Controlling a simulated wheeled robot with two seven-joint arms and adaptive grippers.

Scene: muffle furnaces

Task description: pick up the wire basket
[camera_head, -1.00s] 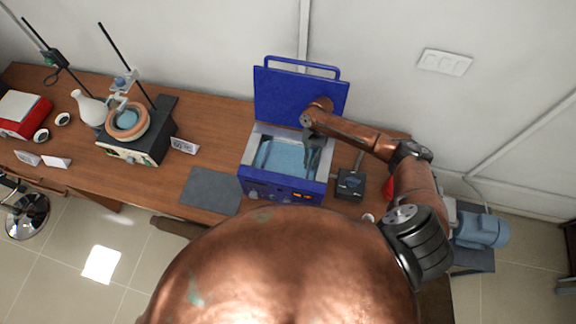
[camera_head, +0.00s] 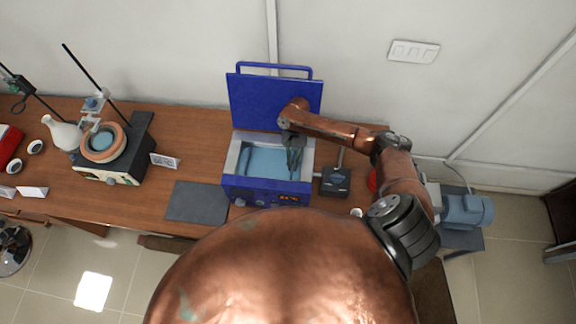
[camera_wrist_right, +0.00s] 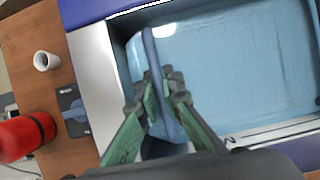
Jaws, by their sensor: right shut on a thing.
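The blue bath (camera_head: 266,192) stands on the table with its lid (camera_head: 272,107) raised and pale blue inside. My right gripper (camera_head: 295,152) reaches down into its right end. In the right wrist view, the green fingers of my right gripper (camera_wrist_right: 166,106) are shut on a thin blue-grey strip (camera_wrist_right: 154,65), which I take for part of the wire basket. No wire mesh can be made out, and the rest of the basket is not clear. The strip is beside the bath's inner end wall. My left gripper is not in view.
A small dark device (camera_head: 335,182) stands right of the bath, close to my right arm. A red object (camera_wrist_right: 25,137) and a white cup (camera_wrist_right: 46,61) show in the right wrist view. A grey mat (camera_head: 197,201) lies left of the bath. A heater with a bowl (camera_head: 103,143) stands farther left.

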